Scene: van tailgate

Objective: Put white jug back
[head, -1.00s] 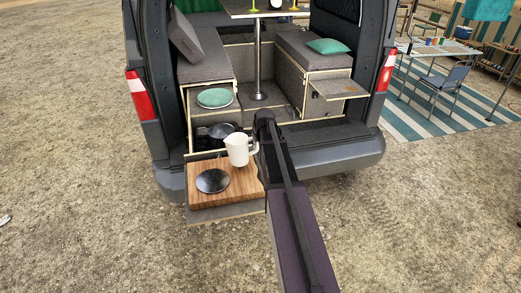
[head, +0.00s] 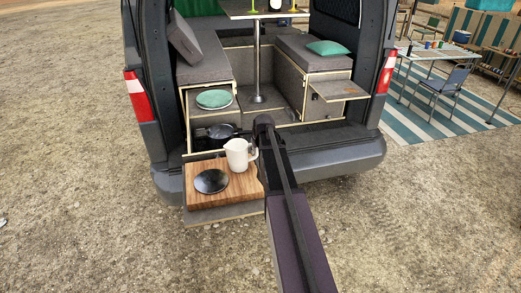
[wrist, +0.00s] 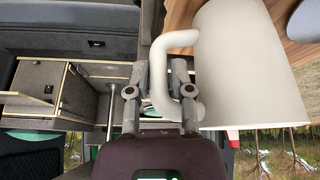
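The white jug (head: 237,155) is upright at the back right of the wooden board (head: 232,190), over or on it; I cannot tell whether its base touches. A round dark disc (head: 211,181) lies on the board in front of it. In the wrist view the jug (wrist: 245,65) fills the upper right, with its handle towards my gripper (wrist: 161,85). The fingers are on both sides of the handle and appear closed on it. In the head view my arm hides the fingertips beside the jug's right side.
A dark pan (head: 220,131) sits in the compartment behind the board. A green plate (head: 214,98) is on the ledge above. The van's bumper (head: 335,160) lies right of my arm. A fold-out shelf (head: 338,90) juts out at the right.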

